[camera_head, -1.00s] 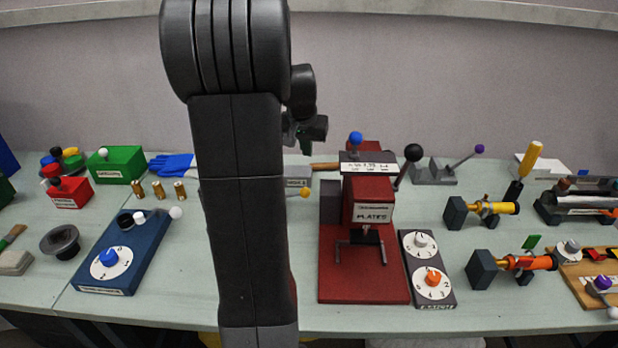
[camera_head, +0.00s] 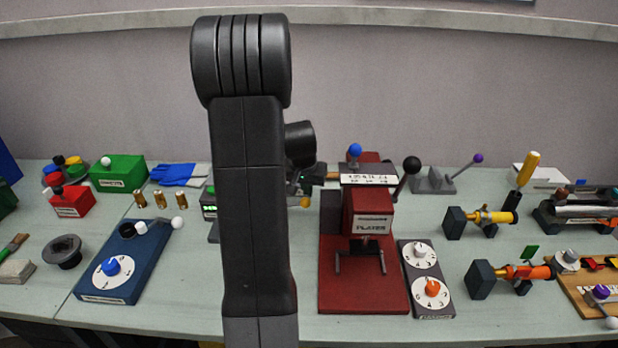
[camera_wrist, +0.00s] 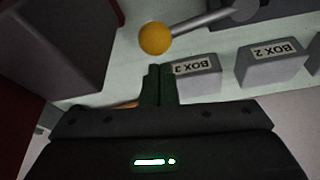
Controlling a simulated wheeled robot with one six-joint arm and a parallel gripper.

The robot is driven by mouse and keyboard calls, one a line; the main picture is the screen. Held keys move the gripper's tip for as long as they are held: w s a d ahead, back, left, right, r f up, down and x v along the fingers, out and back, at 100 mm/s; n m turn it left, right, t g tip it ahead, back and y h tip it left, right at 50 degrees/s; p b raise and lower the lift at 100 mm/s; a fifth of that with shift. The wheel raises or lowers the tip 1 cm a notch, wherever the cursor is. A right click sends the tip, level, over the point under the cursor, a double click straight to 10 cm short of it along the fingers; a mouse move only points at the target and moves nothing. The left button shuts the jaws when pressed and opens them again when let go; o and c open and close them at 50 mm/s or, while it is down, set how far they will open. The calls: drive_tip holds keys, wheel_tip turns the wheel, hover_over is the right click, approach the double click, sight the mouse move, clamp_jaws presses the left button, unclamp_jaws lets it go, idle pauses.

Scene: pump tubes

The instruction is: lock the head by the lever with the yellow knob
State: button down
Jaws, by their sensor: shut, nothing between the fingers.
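The yellow knob (camera_wrist: 155,38) is at the end of a grey lever (camera_wrist: 205,20), which runs up and right to a round pivot in the wrist view. In the head view the knob (camera_head: 305,202) shows just right of my arm. My gripper (camera_wrist: 160,68) is shut and empty. Its dark fingertips appear just below the knob in the wrist view, with a narrow gap between them in the picture; contact cannot be seen. In the head view my arm hides most of the lever's device and the fingers.
Grey boxes marked BOX 3 (camera_wrist: 197,78) and BOX 2 (camera_wrist: 272,63) stand close by. A red press (camera_head: 365,240) with a black-knobbed lever (camera_head: 411,165) stands right of my arm. A blue dial box (camera_head: 130,265) is to the left. The front table strip is mostly clear.

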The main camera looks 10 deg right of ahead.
drive_tip(key=shift+s+a+f, duration=0.1)
drive_tip(key=shift+s+a, duration=0.05)
drive_tip(key=shift+s, duration=0.15)
drive_tip(key=shift+f, duration=0.1)
drive_tip(key=shift+s+m+b, duration=0.15)
drive_tip(key=shift+m+b, duration=0.15)
drive_tip(key=shift+b, duration=0.15)
drive_tip(key=shift+s, duration=0.1)
